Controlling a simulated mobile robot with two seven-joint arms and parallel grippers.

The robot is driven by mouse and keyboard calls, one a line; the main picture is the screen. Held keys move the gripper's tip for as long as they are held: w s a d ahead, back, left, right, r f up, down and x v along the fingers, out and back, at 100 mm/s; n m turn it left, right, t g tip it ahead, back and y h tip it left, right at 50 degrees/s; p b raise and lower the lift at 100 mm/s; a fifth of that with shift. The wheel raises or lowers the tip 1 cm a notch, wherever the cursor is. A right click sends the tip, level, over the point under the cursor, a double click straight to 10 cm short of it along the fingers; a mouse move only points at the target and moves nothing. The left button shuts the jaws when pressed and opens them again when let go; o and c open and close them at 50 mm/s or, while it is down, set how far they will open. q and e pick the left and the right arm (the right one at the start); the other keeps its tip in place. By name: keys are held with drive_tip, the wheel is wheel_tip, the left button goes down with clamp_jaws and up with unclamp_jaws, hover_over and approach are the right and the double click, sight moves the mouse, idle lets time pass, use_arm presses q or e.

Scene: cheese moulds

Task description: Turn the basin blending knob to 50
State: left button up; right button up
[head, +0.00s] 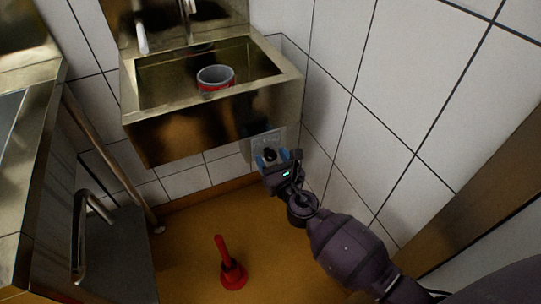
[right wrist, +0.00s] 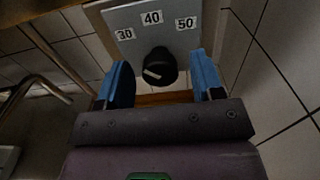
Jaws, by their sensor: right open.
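The blending knob (right wrist: 160,66) is a round black knob on a grey panel (right wrist: 155,20) labelled 30, 40 and 50 in the right wrist view. A short white mark shows on its lower left face; I cannot tell which number it stands for. My left gripper is out of view.
A grey and red pot (head: 215,78) is in the basin under the tap. A tiled wall is close on the right. A metal counter and a cabinet with a bar handle (head: 80,235) are on the left.

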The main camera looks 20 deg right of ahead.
drive_tip(key=shift+w, duration=0.6)
drive_tip(key=shift+c, duration=0.4)
drive_tip(key=c, duration=0.8)
drive_tip(key=shift+c, duration=0.2)
